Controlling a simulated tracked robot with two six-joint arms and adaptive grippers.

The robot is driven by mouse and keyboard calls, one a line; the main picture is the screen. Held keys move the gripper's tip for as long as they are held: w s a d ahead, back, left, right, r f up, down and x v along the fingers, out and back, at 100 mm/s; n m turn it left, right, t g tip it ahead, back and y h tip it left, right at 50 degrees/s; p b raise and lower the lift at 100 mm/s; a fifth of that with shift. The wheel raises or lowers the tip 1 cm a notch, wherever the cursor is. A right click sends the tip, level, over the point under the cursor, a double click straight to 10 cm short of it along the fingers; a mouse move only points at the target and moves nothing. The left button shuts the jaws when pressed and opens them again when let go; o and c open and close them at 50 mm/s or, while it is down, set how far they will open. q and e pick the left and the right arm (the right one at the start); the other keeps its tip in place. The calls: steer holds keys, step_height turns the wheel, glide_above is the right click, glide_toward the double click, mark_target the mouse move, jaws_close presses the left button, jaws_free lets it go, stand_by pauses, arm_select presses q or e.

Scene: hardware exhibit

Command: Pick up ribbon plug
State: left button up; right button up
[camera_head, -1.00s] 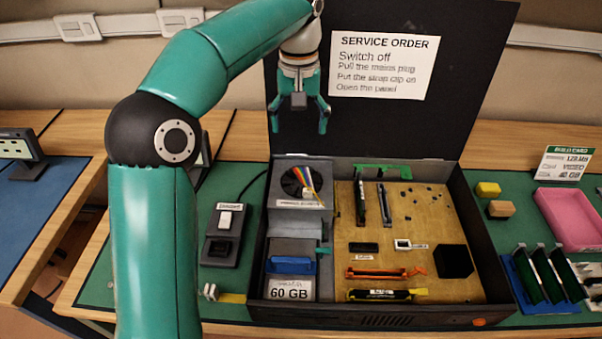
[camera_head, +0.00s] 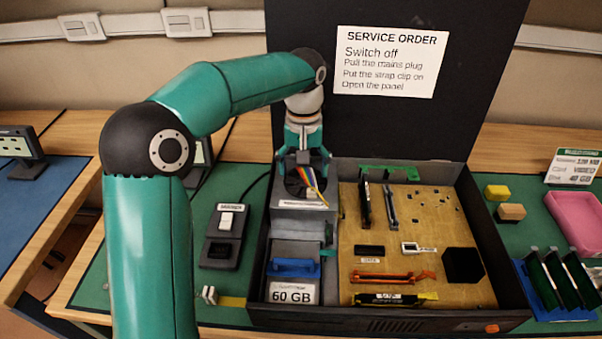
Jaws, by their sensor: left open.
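A coloured striped ribbon (camera_head: 307,177) lies over the round fan on the grey power unit at the back left of the open case. At its lower end is a small pale plug (camera_head: 314,193). My left gripper (camera_head: 303,175) points down directly over the fan and ribbon, with its fingers spread to either side of the ribbon. It is open and holds nothing; whether a finger touches the ribbon or plug I cannot tell. The gripper hides the ribbon's upper part. My right gripper is not in view.
The black lid (camera_head: 400,130) with a paper notice stands behind the case. A gold board (camera_head: 430,215) with upright cards fills the case's right side. A 60 GB drive (camera_head: 291,291) sits front left. A pink tray (camera_head: 575,222) and small blocks stand at right.

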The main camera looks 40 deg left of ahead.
arm_select(q)
steer(key=c, duration=0.8)
steer(key=shift+c, duration=0.2)
steer(key=shift+r, duration=0.15)
